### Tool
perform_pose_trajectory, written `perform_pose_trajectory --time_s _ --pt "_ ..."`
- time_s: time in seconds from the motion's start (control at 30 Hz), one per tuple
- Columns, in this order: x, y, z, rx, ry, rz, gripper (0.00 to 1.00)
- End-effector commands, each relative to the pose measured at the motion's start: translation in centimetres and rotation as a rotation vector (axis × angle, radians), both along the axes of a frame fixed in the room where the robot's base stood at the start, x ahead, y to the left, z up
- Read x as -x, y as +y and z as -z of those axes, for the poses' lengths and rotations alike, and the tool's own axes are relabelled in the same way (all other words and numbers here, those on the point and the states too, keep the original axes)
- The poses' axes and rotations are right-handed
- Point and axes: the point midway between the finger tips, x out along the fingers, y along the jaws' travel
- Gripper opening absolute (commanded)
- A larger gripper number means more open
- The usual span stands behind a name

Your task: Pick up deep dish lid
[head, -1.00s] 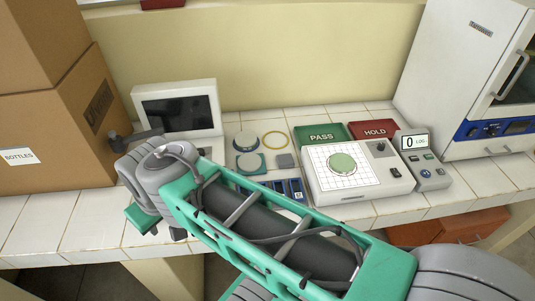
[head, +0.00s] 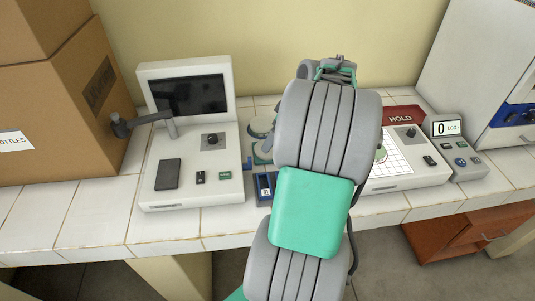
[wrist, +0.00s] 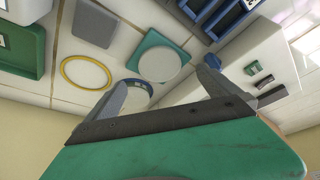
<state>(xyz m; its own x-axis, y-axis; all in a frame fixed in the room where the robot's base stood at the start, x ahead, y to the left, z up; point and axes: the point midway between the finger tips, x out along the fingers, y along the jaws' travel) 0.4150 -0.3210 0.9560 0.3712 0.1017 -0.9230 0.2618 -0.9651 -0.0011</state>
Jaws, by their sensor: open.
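In the wrist view a pale round disc (wrist: 160,64) rests on a green square pad (wrist: 146,46). A round pale dish or lid with a bluish rim (wrist: 140,90) lies beside it, partly hidden by my gripper. I cannot tell for sure which of the two is the deep dish lid. Both show partly behind my arm in the head view, the bluish-rimmed one (head: 262,126) farther back. My gripper (wrist: 163,76) is open and empty, its fingers apart above these pieces.
A yellow ring (wrist: 62,72) and a grey square pad (wrist: 93,22) lie nearby. A blue rack (wrist: 225,15) stands close. A screen device (head: 190,165) stands left; a gridded white instrument (head: 405,165) and the HOLD tray (head: 402,115) are right. Cardboard boxes (head: 50,120) stand far left.

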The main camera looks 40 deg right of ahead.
Motion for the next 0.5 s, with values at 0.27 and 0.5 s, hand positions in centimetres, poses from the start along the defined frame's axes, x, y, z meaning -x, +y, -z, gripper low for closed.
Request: perform_pose_trajectory --time_s 0.27,0.5 --pt "-1.9 0.5 3.8 -0.002 0.004 -0.002 1.00" --pt "-2.8 0.7 6.0 0.002 0.001 -0.001 1.00"
